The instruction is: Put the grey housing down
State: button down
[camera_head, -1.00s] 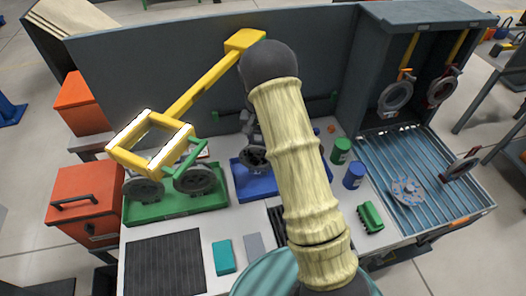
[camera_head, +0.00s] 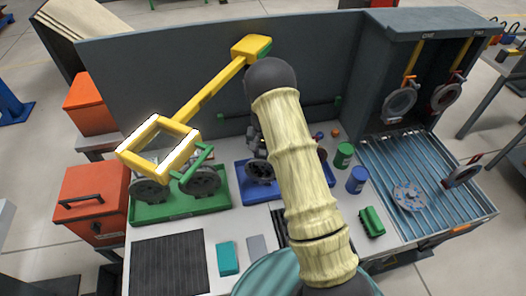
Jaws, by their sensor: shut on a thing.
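My sleeved arm reaches over the middle of the bench and hides much of what lies behind it. Part of my gripper (camera_head: 256,143) shows as grey parts just left of the sleeve; its fingertips are mostly hidden. Below it is the grey housing (camera_head: 261,171), with a dark round opening, at the blue tray (camera_head: 248,195). My gripper is shut on the housing. I cannot tell whether the housing touches the tray floor.
A green tray (camera_head: 180,210) with dark round parts stands at left, under a yellow frame (camera_head: 157,147). Green (camera_head: 344,155) and blue (camera_head: 357,179) cans and a green block (camera_head: 372,222) stand at right, beside a ribbed blue surface (camera_head: 440,205). A dark ribbed mat (camera_head: 168,265) lies at front left.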

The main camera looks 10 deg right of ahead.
aim_at(263, 158)
jog(key=shift+f, duration=0.1)
jog(key=c, duration=0.8)
grip_release()
jog(key=shift+c, duration=0.2)
notch_tip(263, 158, up, 12)
jog(key=b, duration=0.4)
jog(key=shift+w, duration=0.1)
